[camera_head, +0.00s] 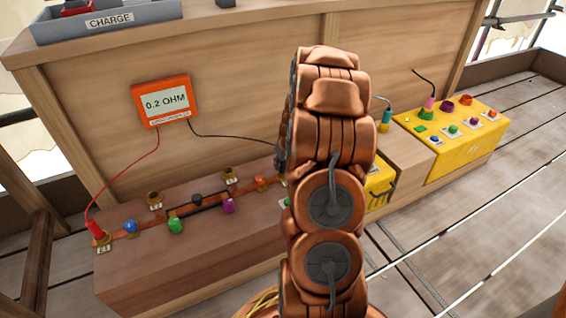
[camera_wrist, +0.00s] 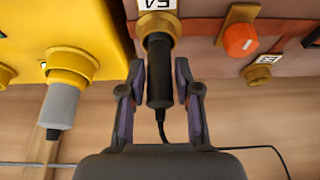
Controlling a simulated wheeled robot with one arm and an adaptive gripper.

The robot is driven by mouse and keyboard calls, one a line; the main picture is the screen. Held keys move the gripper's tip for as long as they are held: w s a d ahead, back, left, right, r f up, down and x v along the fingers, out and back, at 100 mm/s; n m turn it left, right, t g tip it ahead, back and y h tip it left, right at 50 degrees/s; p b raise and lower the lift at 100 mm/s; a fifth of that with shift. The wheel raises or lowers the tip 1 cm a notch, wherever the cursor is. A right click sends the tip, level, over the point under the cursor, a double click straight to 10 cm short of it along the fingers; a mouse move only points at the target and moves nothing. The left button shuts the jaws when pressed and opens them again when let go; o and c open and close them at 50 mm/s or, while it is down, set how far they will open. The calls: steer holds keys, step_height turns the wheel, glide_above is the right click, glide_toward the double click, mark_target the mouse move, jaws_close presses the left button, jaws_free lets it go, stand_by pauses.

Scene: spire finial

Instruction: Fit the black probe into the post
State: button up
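In the wrist view the black probe (camera_wrist: 160,85) stands with its tip end at a brass post (camera_wrist: 158,24), apparently seated in it and in line with it. Its cable trails from the other end. My gripper (camera_wrist: 160,82) has a finger on each side of the probe, with small gaps visible, so it looks open around it. In the head view my arm hides the gripper, the black probe and that post. The orange meter (camera_head: 165,101) reads 0.2 OHM. The red probe (camera_head: 96,230) is in the post at the left end of the wooden block (camera_head: 170,262).
Coloured knobs and two more brass posts (camera_head: 153,199) (camera_head: 230,175) line the block. A yellow box (camera_head: 455,150) with plugs stands to the right. In the wrist view a grey plug (camera_wrist: 60,105) sits close left of my gripper. A grey CHARGE tray (camera_head: 110,22) is on top.

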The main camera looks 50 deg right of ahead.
steer(key=shift+o, duration=1.3)
steer(key=p+v, duration=0.5)
steer(key=v, duration=0.7)
steer(key=s+a+r+n+g+y, duration=0.1)
steer(key=s+a+r, duration=0.15)
steer(key=a, duration=0.95)
steer(key=s+a+r+n+g+y, duration=0.1)
steer(key=s+a+r+g+y, duration=0.15)
steer(key=a, duration=0.85)
steer(key=s+a+r+n+g+h, duration=0.1)
steer(key=s+a+r+g, duration=0.1)
steer(key=s+a, duration=0.4)
steer(key=s+a+r+n+g+h, duration=0.1)
steer(key=s+a, duration=0.6)
steer(key=s, duration=0.8)
step_height(320, 180, up, 2)
steer(key=shift+s+r+g, duration=0.15)
steer(key=shift+s+g, duration=0.15)
steer(key=shift+g, duration=0.35)
